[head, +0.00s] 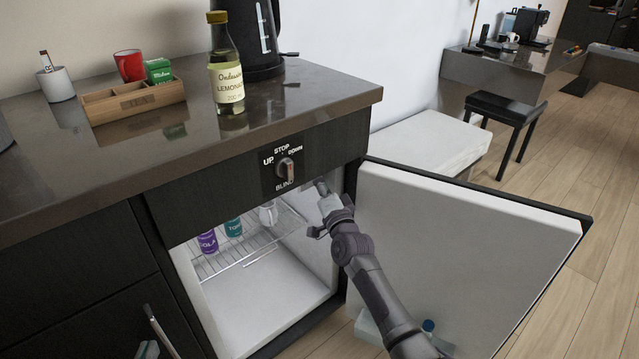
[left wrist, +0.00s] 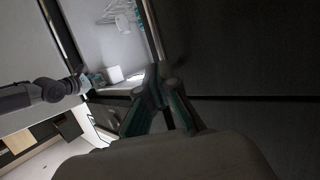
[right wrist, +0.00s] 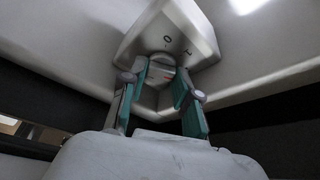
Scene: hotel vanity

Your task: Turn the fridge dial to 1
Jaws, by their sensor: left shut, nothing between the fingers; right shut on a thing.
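The fridge dial (right wrist: 158,60) is a small round grey knob with a reddish mark, set in a white housing (right wrist: 195,28) inside the fridge. Small dark markings, one like a 0, stand beside it; which one it points to is unclear. My right gripper (right wrist: 163,72) has its teal-padded fingers shut on the dial, one each side. In the head view my right arm reaches past the open door into the upper right of the fridge, and the dial is hidden there. My left gripper (left wrist: 158,72) is shut and empty; its tip (head: 148,350) shows at the head view's bottom left.
The fridge door (head: 450,250) stands open at the right. A wire shelf (head: 250,243) inside holds cans (head: 208,241) and a white mug (head: 268,213). Above, a separate blind switch (head: 285,170) is on the cabinet front. A lemonade bottle (head: 226,80) stands on the counter.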

